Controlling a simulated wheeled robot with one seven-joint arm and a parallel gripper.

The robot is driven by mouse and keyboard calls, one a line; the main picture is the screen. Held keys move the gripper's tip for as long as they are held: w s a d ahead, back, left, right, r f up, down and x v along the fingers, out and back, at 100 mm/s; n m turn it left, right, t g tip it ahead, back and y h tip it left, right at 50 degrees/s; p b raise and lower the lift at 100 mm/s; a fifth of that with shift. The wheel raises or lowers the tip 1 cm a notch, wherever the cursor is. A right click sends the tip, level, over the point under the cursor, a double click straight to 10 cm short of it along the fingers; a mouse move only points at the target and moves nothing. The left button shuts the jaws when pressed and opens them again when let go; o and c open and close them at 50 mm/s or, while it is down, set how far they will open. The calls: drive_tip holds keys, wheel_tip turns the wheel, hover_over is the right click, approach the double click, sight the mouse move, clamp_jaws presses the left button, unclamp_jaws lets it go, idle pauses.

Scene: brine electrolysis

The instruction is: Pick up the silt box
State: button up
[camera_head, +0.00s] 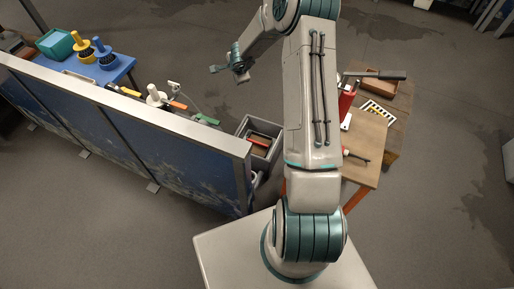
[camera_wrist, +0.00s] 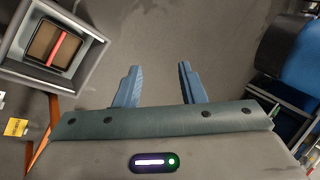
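A dark-rimmed box with brown contents and a red bar across it, which looks like the silt box, lies inside a larger grey bin (camera_head: 249,124). The box (camera_head: 260,143) is right of the blue partition's end in the head view. In the wrist view the box (camera_wrist: 53,46) is at the upper left, inside the grey bin (camera_wrist: 88,62). My gripper (camera_wrist: 159,66) is open and empty, its two blue-grey fingers apart over bare floor. In the head view my gripper (camera_head: 232,66) hangs in the air beyond the bin, apart from the box.
A blue-and-grey partition (camera_head: 120,135) stands left of the bin. A wooden table (camera_head: 364,150) with tools is on the right, partly behind my arm. A blue table (camera_head: 105,72) with brushes and a green bin (camera_head: 55,43) is at the far left. Floor beyond is clear.

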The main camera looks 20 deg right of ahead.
drive_tip(key=s+d+f+m+g+h, duration=0.1)
drive_tip(key=s+d+f+m+g, duration=0.15)
drive_tip(key=f, duration=0.45)
drive_tip(key=s+d+f+m+g, duration=0.1)
drive_tip(key=d+f+m, duration=0.2)
drive_tip(key=f, duration=0.5)
drive_tip(key=m+g+y+b, duration=0.1)
drive_tip(key=m+g+b, duration=0.1)
drive_tip(key=m+g, duration=0.2)
hover_over(257, 142)
wheel_tip(257, 142, down, 10)
drive_tip(key=shift+t, duration=0.25)
wheel_tip(257, 142, down, 8)
drive_tip(key=shift+d+r+b, duration=0.15)
drive_tip(key=shift+b, duration=1.05)
drive_tip(key=shift+s+f+b, duration=0.1)
drive_tip(key=shift+f+b, duration=1.4)
drive_tip(key=shift+f, duration=1.65)
drive_tip(key=shift+r, duration=0.1)
clamp_jaws()
